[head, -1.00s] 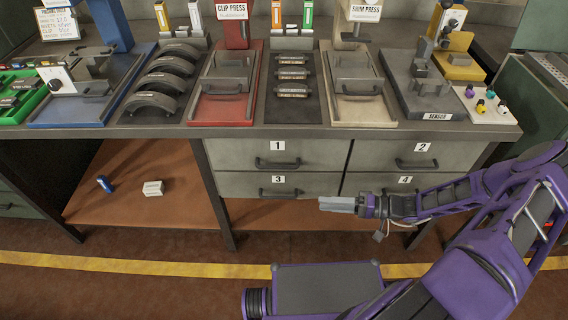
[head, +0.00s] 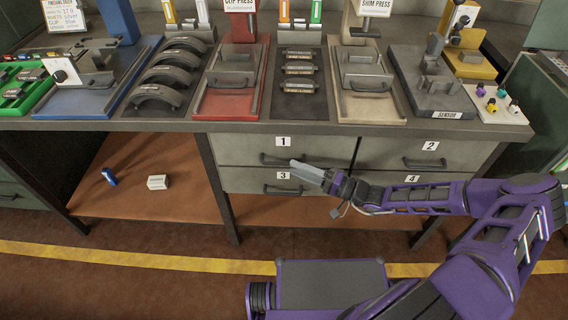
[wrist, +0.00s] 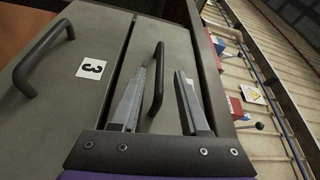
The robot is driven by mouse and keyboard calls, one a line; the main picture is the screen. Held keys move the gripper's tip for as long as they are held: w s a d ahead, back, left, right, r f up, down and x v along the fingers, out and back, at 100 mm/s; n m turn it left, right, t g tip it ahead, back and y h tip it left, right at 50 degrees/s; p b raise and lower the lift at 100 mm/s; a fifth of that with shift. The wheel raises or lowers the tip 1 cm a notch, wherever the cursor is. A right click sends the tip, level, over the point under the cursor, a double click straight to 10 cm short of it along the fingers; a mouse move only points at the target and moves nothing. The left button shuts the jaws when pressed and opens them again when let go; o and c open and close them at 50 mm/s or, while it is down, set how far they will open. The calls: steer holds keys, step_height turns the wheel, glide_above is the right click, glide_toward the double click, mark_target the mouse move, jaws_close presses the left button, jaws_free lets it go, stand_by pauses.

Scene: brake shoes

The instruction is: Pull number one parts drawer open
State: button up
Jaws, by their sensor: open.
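The number one drawer (head: 240,152) is shut, a grey front under the workbench with a "1" label (head: 283,141). Its dark bar handle (wrist: 154,85) shows in the wrist view between the two fingers of my gripper (wrist: 163,90). The fingers are apart, one on each side of the handle; I cannot tell whether they touch it. In the head view my gripper (head: 296,165) is at the right end of the handle (head: 270,159), partly covering it.
Drawer three (head: 240,182) with its handle (head: 283,189) is just below. Drawers two (head: 400,155) and four are to the right, four partly behind my arm. The workbench (head: 225,127) above holds presses and brake shoes. A white box (head: 157,182) lies on the open shelf at left.

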mark_target(284, 163)
steer(key=x, duration=0.4)
steer(key=shift+w+a, duration=0.2)
steer(key=shift+a, duration=0.2)
jaws_close()
stand_by(1.1)
